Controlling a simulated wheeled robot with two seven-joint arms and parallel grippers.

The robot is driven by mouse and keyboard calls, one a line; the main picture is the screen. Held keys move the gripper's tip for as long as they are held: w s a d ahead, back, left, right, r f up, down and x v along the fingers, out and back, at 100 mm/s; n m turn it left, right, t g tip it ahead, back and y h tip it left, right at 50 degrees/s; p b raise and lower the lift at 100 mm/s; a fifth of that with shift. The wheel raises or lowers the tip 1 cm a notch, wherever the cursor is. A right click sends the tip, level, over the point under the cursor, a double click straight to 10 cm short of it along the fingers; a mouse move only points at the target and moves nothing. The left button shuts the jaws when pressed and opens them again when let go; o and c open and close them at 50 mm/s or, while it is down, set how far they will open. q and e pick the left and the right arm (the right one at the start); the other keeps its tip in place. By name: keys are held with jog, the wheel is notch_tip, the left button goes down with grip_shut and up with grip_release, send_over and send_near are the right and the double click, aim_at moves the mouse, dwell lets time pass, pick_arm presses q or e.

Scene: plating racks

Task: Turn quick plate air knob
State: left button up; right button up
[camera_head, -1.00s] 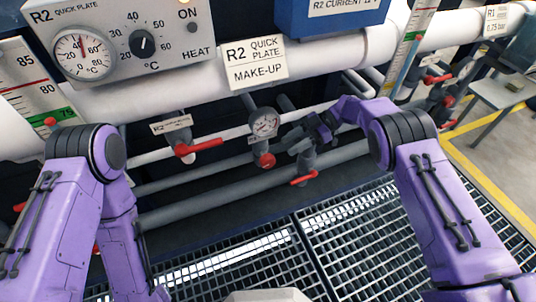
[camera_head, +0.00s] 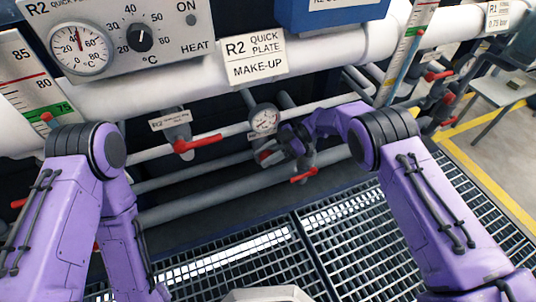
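The round pressure gauge (camera_head: 264,119) sits on the pipework below the "R2 Quick Plate Make-up" sign (camera_head: 255,62). A small red knob (camera_head: 264,156) is just below the gauge, partly covered by my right gripper. My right gripper (camera_head: 277,152) comes in from the right and its dark fingers are at the knob. I cannot tell whether they touch it or how far apart they are. My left arm hangs at the left, and its gripper is out of view.
Red lever valves are on either side: one at the left (camera_head: 200,143) and one below my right gripper (camera_head: 304,175). A heater panel (camera_head: 120,38) and white pipe are above. Floor grating (camera_head: 350,230) lies in front. A grey chair (camera_head: 495,92) stands at far right.

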jog(key=y+b, duration=0.1)
jog(key=b, duration=0.1)
jog(key=g+y+b, duration=0.1)
jog(key=y+b, duration=0.1)
jog(key=f+y+b, duration=0.1)
jog(key=b, duration=0.2)
jog(key=shift+w+d, duration=0.1)
jog(key=shift+d, duration=0.15)
jog(key=shift+r+g+y+b, duration=0.3)
jog(key=shift+r+g+y, duration=0.1)
jog(key=shift+y, duration=0.2)
jog(key=shift+r, duration=0.1)
jog(key=o, duration=0.7)
jog(key=shift+d, duration=0.1)
